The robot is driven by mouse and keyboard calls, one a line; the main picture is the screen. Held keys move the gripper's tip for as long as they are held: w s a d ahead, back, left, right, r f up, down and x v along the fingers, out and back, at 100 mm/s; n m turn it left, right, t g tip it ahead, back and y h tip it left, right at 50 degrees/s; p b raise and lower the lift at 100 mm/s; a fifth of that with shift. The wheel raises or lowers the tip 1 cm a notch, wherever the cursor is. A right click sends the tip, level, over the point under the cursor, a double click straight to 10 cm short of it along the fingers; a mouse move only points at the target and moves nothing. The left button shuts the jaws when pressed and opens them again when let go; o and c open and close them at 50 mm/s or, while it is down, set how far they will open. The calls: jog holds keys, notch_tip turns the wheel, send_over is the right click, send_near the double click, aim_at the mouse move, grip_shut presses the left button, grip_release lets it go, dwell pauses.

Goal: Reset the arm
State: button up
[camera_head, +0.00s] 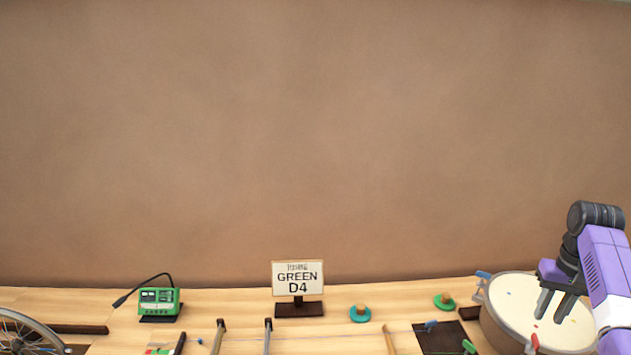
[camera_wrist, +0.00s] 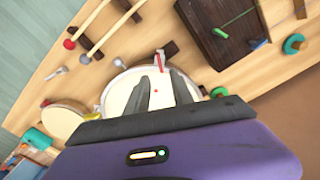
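My gripper (camera_head: 556,307) is at the right in the head view, pointing down over a round drum with a pale top (camera_head: 517,293). Its two dark fingers are spread apart with nothing between them. In the wrist view my gripper (camera_wrist: 158,82) also shows open, with the drum's pale head (camera_wrist: 118,92) behind the fingers. A small red mark shows on the drumhead between them. I cannot tell whether the fingertips touch the drumhead. My purple arm comes in from the right edge in the head view.
A sign reading "GREEN D4" (camera_head: 298,278) stands mid-table. A green device (camera_head: 159,303) with a cable and a spoked wheel (camera_head: 22,333) are at the left. Green discs (camera_head: 360,314) lie right of the sign. Mallets (camera_wrist: 95,22) and a dark box (camera_wrist: 222,32) lie near the drum.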

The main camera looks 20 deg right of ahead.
jog(key=w+d+r+t+h, duration=0.3)
jog(key=w+t+h, duration=0.3)
jog(key=w, duration=0.6)
jog(key=s+a+f+n+t+h, duration=0.1)
jog(key=s+a+f+t, duration=0.2)
jog(key=a, duration=0.7)
jog(key=a+f+n+t, duration=0.15)
jog(key=a+t, duration=0.35)
jog(key=a, duration=0.6)
jog(key=s+a+r+n+t+y+b, duration=0.1)
jog(key=s+a+r+t+y+b, duration=0.15)
jog(key=s+a, duration=1.8)
jog(key=s+a+n+g+y, duration=0.1)
jog(key=s+a, duration=0.3)
jog(key=s, duration=0.5)
jog(key=s+a+f+n+y, duration=0.1)
jog(key=s+a+n+y, duration=0.2)
jog(key=s, duration=0.7)
jog(key=shift+a+g, duration=0.35)
jog(key=shift+a, duration=0.3)
